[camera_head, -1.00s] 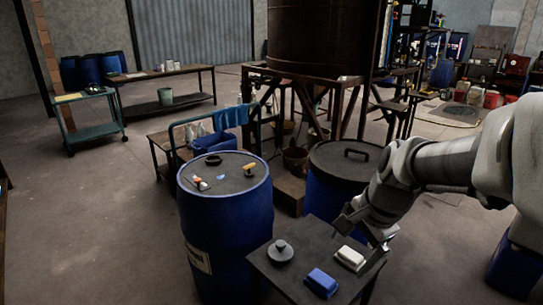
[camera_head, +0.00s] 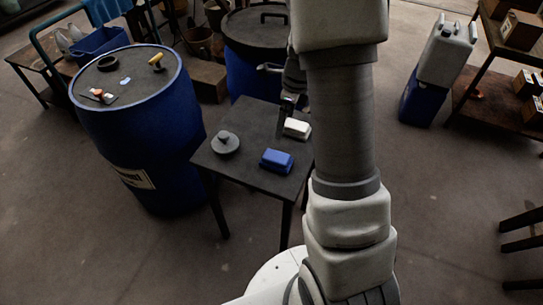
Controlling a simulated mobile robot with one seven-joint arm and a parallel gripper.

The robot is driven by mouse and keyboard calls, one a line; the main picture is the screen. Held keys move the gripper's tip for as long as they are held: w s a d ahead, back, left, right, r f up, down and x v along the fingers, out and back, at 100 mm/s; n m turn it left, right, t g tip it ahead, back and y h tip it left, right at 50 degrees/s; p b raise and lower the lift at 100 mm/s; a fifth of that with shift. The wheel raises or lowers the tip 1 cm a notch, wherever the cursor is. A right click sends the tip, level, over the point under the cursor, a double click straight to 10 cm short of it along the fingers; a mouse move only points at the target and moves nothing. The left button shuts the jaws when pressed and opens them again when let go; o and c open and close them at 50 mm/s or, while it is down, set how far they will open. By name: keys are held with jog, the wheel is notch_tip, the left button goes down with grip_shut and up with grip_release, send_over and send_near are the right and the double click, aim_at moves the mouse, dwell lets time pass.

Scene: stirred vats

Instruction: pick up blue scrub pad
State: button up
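The blue scrub pad (camera_head: 277,161) lies on a small dark table (camera_head: 239,177), near its front right part. It is a blue block, apart from the things around it. My gripper (camera_head: 285,108) is at the back of the table, behind the blue pad and close to a white block (camera_head: 297,128). The gripper is small and dark in the view and partly hidden by my arm, so I cannot tell whether its fingers are open or shut. Nothing touches the blue pad.
A grey round lidded thing (camera_head: 225,143) stands left of the blue pad. A blue drum (camera_head: 150,150) with small items on top stands left of the table. A dark-lidded drum (camera_head: 256,28) stands behind. Blue and grey jerrycans (camera_head: 447,50) stand at the right. Floor is clear in front.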

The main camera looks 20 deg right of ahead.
aim_at(277, 156)
jog(key=f+b, duration=0.1)
jog(key=f, duration=0.3)
jog(key=a+f+b, duration=0.1)
jog(key=f, duration=0.3)
jog(key=w+f, duration=0.1)
jog(key=f, duration=0.3)
jog(key=shift+a+b, duration=0.15)
jog(key=shift+b, duration=0.25)
jog(key=shift+w+a+f+b, duration=0.15)
jog(key=shift+f+b, duration=0.2)
jog(key=shift+f, duration=0.85)
jog(key=shift+a+f+b, duration=0.15)
jog(key=shift+f+b, duration=0.2)
jog(key=shift+f, duration=0.85)
jog(key=shift+f, duration=0.2)
jog(key=c, duration=1.2)
notch_tip(277, 156, up, 5)
jog(key=shift+r+p, duration=0.15)
jog(key=shift+p, duration=0.65)
jog(key=s+d+r, duration=0.2)
jog(key=d+r, duration=0.1)
jog(key=d, duration=0.2)
jog(key=s+d+r+p, duration=0.1)
jog(key=s+d+r, duration=0.2)
jog(key=d, duration=0.2)
jog(key=shift+d, duration=0.35)
